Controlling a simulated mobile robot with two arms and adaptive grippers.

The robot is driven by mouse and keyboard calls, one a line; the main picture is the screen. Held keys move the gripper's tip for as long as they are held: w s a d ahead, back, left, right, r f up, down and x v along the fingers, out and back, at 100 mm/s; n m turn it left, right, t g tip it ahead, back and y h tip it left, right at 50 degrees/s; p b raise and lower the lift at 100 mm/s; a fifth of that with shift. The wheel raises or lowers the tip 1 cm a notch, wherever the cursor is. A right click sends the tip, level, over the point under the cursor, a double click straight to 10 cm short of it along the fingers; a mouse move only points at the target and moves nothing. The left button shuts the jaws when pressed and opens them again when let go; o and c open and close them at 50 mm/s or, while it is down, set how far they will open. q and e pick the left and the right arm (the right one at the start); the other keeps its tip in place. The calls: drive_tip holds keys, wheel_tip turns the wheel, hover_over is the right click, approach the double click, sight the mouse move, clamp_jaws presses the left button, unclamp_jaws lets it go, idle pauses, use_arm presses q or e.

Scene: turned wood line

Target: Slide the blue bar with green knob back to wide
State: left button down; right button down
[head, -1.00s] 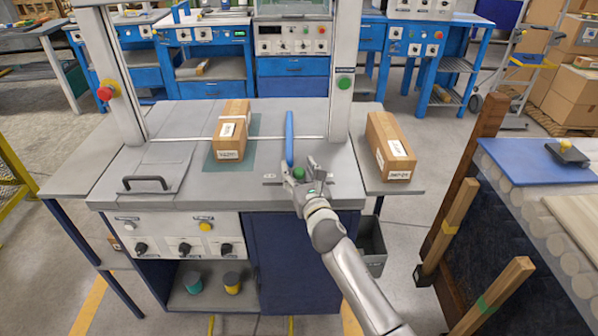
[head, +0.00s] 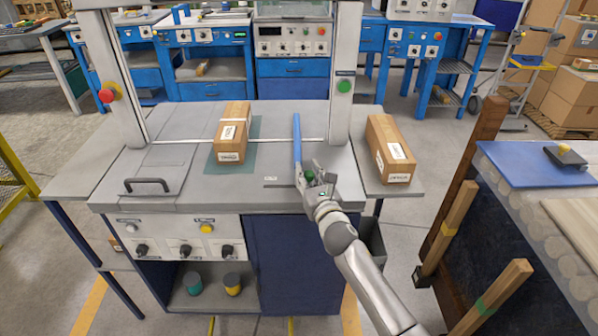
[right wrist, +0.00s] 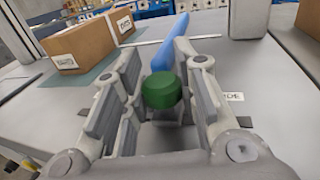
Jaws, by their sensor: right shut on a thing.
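The blue bar (head: 297,138) lies on the grey bench top, pointing away from me, with the green knob at its near end. In the right wrist view the bar (right wrist: 173,43) runs away behind the green knob (right wrist: 162,90). My right gripper (head: 313,180) is at the near end of the bar, with its fingers on both sides of the knob, shut on it. A small label ending in "DE" (right wrist: 234,97) shows just right of the fingers in the wrist view; its first letters are hidden. My left gripper is not in view.
Another long carton (head: 388,148) lies on the right side shelf. A grey frame post (head: 345,80) stands right of the bar's far end.

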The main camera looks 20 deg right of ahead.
drive_tip(key=d, duration=0.2)
drive_tip(key=s+d, duration=0.1)
drive_tip(key=d, duration=0.1)
drive_tip(key=d+p, duration=0.1)
drive_tip(key=d, duration=0.1)
drive_tip(key=shift+s, duration=0.35)
drive_tip(key=shift+a, duration=0.1)
drive_tip(key=c, duration=1.5)
unclamp_jaws()
drive_tip(key=o, duration=0.4)
drive_tip(key=shift+d, duration=0.2)
drive_tip(key=shift+s+a, duration=0.1)
drive_tip(key=s, duration=1.2)
drive_tip(key=shift+f, duration=0.15)
